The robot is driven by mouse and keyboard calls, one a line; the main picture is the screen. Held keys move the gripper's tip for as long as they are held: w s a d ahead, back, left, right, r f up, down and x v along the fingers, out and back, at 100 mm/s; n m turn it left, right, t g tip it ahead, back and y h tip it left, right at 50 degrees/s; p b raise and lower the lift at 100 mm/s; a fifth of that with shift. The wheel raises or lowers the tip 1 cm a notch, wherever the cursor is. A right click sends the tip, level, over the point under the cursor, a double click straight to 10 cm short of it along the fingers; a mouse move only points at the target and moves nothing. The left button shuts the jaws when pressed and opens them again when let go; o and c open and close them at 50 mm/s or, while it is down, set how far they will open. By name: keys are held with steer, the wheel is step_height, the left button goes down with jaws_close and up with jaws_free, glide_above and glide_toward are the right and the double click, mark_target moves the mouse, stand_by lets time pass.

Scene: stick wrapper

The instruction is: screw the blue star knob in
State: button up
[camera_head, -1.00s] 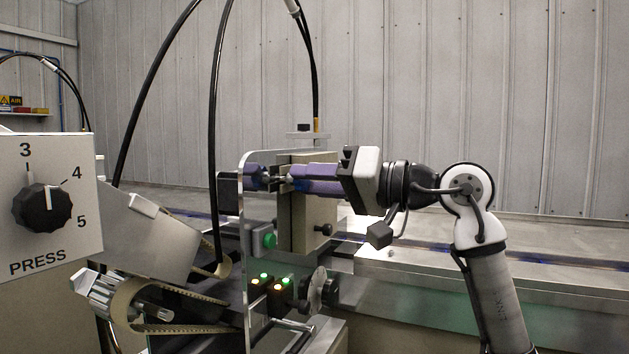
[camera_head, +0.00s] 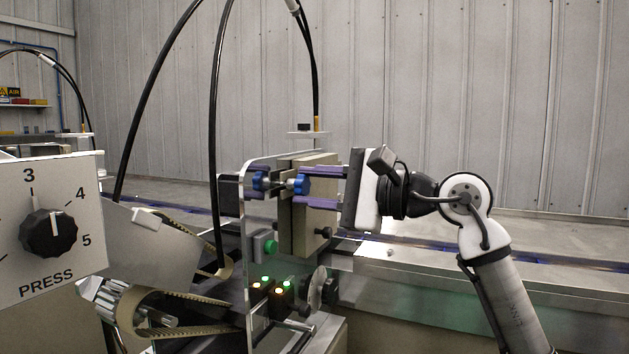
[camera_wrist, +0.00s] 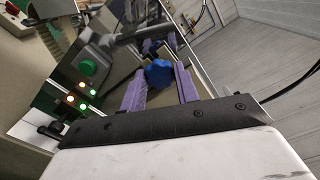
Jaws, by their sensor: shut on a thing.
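My gripper (camera_head: 304,187) reaches in from the right, one purple finger above the knob and one below. In the wrist view, the fingers of my gripper (camera_wrist: 160,82) lie on either side of it. They are shut on the knob. How far the shaft is screwed in cannot be told.
A black hand knob (camera_head: 324,232) sticks out of the block underneath my gripper. Black cables (camera_head: 215,120) hang at the left. A PRESS dial (camera_head: 48,233) stands in the left foreground.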

steer(key=m+p, duration=0.1)
steer(key=m, duration=0.7)
steer(key=o, duration=0.9)
